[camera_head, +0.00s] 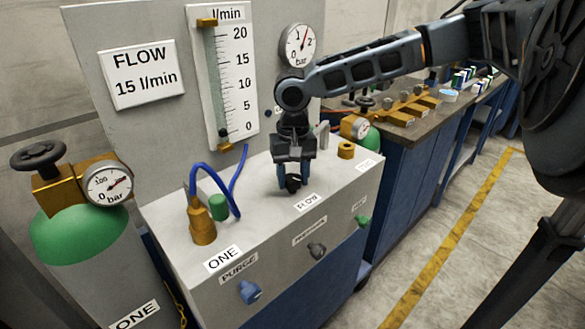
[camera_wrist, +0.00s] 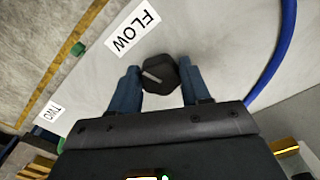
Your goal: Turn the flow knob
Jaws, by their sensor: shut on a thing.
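The flow knob (camera_wrist: 160,74) is black and many-sided with a pale pointer line, seen from above in the wrist view. It sits on the grey panel top beside the FLOW label (camera_wrist: 133,27). My gripper (camera_wrist: 159,88) has its two blue fingers on either side of the knob and is shut on it. In the head view, my gripper (camera_head: 293,180) points down onto the knob, which it mostly hides. The flow gauge tube (camera_head: 223,80) has a scale from 0 to 20 l/min, with a small dark float near the bottom. A sign (camera_head: 142,74) reads FLOW 15 l/min.
A brass fitting (camera_head: 201,222) with a blue hose (camera_head: 240,180) stands left of my gripper. PURGE (camera_head: 249,292), PRESSURE (camera_head: 317,250) and green (camera_head: 361,220) knobs are on the front face. A gas cylinder (camera_head: 85,240) stands at left, a workbench (camera_head: 425,130) at right.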

